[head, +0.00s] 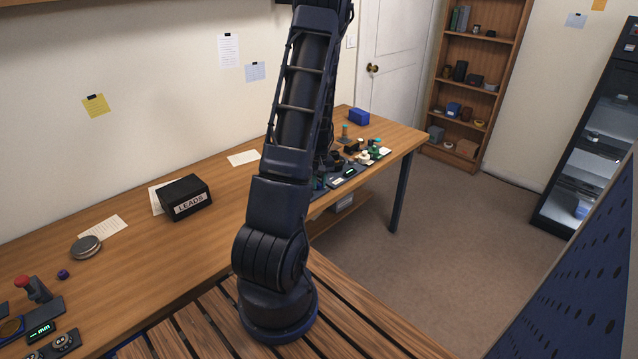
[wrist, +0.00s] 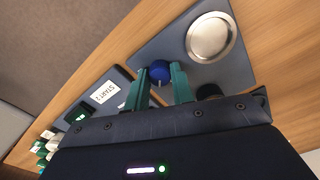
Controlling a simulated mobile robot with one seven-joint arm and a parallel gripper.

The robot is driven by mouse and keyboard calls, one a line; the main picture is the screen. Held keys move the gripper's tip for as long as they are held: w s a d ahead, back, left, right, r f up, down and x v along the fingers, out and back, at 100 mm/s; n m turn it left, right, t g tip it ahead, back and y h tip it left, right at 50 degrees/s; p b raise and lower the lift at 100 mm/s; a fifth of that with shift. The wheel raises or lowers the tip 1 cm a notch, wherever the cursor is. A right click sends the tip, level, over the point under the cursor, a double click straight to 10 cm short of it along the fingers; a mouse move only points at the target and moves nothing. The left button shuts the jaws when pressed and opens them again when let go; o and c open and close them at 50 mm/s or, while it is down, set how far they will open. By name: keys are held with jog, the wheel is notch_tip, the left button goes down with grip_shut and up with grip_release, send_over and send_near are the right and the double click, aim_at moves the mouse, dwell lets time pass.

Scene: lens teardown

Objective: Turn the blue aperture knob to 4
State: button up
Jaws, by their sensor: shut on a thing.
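The blue aperture knob (wrist: 160,71) shows in the wrist view, on a dark grey plate (wrist: 186,40) beside a round silver disc. My gripper (wrist: 161,80) has two green fingers, one on each side of the knob, and is shut on it. A thin light mark shows on the knob's near side. No scale numbers around the knob can be read. In the head view my own arm hides the knob and the gripper.
A round silver disc (wrist: 211,38) lies right of the knob. A dark panel with a "START" label (wrist: 103,92) and a green display (wrist: 82,117) lie to the left. In the head view, a black LEADS box (head: 185,197) stands on the wooden bench (head: 135,250).

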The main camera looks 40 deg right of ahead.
aim_at(319, 184)
jog(key=o, duration=1)
notch_tip(319, 184, up, 11)
dwell(0.3)
jog(key=shift+f, duration=0.1)
dwell(0.4)
